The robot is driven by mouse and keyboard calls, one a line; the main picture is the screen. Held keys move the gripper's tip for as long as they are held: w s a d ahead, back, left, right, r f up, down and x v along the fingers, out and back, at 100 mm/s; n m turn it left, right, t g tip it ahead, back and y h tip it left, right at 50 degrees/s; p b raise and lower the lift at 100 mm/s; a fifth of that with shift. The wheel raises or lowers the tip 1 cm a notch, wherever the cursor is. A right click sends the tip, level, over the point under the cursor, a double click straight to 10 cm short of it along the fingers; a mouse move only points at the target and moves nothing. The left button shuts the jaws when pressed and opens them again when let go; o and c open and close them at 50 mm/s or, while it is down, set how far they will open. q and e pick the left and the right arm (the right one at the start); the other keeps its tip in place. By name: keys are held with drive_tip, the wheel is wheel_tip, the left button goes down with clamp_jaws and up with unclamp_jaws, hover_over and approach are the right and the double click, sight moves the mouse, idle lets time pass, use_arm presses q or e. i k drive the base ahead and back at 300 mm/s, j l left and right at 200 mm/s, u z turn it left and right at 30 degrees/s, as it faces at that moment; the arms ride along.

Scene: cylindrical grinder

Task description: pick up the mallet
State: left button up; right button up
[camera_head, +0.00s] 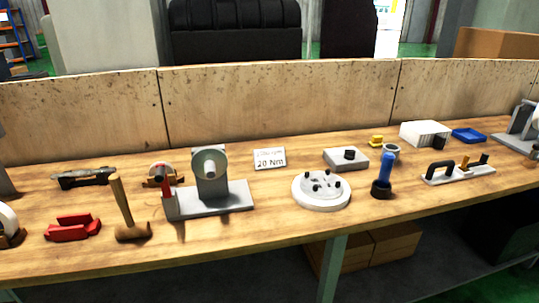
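The mallet (123,207) stands on the wooden workbench (260,225) at the left of the head view. Its light wooden handle points up and leans slightly left, and its brown head rests on the bench top. A red tray-like part lies to its left and a grey fixture stands to its right, both close by. Neither of my grippers shows in the head view.
Near the mallet are a red holder (72,228) and a grey fixture with a round disc (210,185). A round flange plate (321,189), a blue-handled tool (384,175) and a small sign (270,158) stand further right. A wooden backboard (280,105) runs behind.

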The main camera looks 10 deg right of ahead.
sight(130, 230)
drive_tip(key=k+u, duration=0.15)
drive_tip(key=u, duration=0.35)
drive_tip(key=k+u, duration=0.2)
drive_tip(key=u, duration=0.3)
drive_tip(key=k+u, duration=0.15)
drive_tip(key=u, duration=0.35)
